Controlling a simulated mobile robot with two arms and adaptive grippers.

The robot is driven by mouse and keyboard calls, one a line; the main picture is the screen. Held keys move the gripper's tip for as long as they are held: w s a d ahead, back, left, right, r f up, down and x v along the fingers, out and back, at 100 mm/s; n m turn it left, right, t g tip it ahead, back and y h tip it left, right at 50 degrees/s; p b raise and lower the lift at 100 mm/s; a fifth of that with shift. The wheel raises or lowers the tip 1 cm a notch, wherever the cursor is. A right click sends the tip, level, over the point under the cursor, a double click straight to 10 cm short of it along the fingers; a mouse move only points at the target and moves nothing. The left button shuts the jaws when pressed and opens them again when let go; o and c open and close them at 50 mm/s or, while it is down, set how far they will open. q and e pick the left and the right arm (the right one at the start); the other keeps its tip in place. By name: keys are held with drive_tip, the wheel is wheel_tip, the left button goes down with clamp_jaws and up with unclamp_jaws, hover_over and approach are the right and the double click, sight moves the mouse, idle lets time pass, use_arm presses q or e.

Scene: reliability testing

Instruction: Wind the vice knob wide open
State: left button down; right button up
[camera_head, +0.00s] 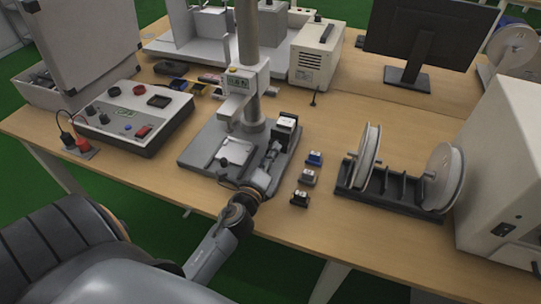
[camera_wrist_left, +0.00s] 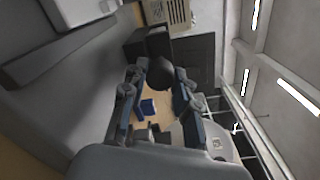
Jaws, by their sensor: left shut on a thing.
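The test stand has a grey base plate (camera_head: 196,157) with a column on the wooden table. A lighter square plate (camera_head: 236,151) lies on the base, left of my gripper. My left gripper (camera_head: 270,160) reaches in from the front edge over the right part of the base. In the left wrist view its two fingers (camera_wrist_left: 160,84) are closed on a dark round knob (camera_wrist_left: 160,73), taken as the vice knob. In the head view the gripper hides the knob, and the vice jaws cannot be made out. My right gripper is in neither view.
Small blocks (camera_head: 309,177) stand just right of the base. A black rack (camera_head: 385,192) with white reels is farther right. A control box (camera_head: 134,117) is at left, and a black-and-white block (camera_head: 285,127) stands behind my gripper.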

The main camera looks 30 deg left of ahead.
use_arm(q)
drive_tip(key=n, duration=0.4)
drive_tip(key=shift+n, duration=0.3)
idle(0.3)
drive_tip(key=c, duration=1)
unclamp_jaws()
drive_tip(key=shift+s, duration=0.1)
drive_tip(key=v, duration=0.7)
drive_tip(key=shift+s, duration=0.15)
